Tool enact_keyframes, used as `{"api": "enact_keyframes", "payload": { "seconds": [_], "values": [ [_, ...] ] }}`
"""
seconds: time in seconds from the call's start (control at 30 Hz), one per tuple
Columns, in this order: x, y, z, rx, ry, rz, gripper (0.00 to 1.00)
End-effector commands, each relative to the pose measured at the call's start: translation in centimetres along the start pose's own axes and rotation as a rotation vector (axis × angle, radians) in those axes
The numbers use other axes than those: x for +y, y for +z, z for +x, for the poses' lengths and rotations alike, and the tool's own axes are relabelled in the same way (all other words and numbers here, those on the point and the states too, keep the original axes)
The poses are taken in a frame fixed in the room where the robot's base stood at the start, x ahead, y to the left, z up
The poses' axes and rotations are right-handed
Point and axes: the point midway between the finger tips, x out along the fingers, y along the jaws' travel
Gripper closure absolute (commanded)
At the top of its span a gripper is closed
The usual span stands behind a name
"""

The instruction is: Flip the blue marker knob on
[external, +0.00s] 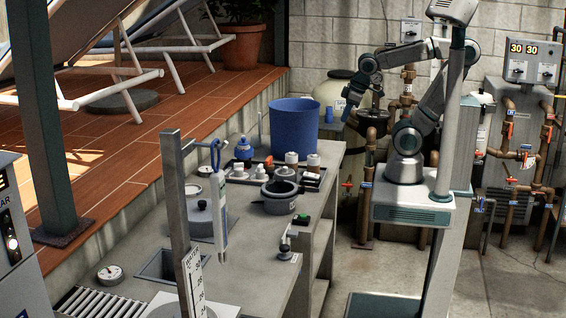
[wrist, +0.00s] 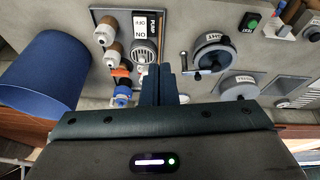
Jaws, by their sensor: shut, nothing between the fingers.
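The row of fittings stands on a dark-framed pump panel (wrist: 160,18) on the counter. A small blue piece with white (wrist: 122,93) is at the row's near end in the wrist view, left of my fingers; it looks like the blue marker knob. An orange piece (wrist: 121,72) and white-and-brown knobs (wrist: 104,35) stand beyond it. In the external view a blue-topped piece (external: 244,149) stands at the panel's left end. My gripper (wrist: 160,70) is shut and empty, its fingertips over the panel's edge; I cannot tell their height. In the external view my gripper (external: 347,112) hangs right of the counter.
A blue bucket (external: 294,128) stands behind the panel and left in the wrist view (wrist: 45,72). A crank-handled round lid (wrist: 212,52), grey pot (external: 279,195) and green button (external: 302,218) share the counter. A hanging thermometer (external: 221,210) and post (external: 182,220) stand nearer.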

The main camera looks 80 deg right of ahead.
Motion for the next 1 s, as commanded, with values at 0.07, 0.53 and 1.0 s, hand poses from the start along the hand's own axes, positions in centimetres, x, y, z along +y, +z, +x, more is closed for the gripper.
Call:
{"api": "enact_keyframes", "payload": {
  "seconds": [0.07,0.53,1.0],
  "values": [
    [-0.7,0.3,2.0,-0.013,0.01,-0.078,1.0],
    [-6.5,0.9,11.8,-0.062,0.106,-0.678,1.0],
    [-17.2,2.8,22.4,-0.019,0.236,-1.456,1.0]
  ]
}}
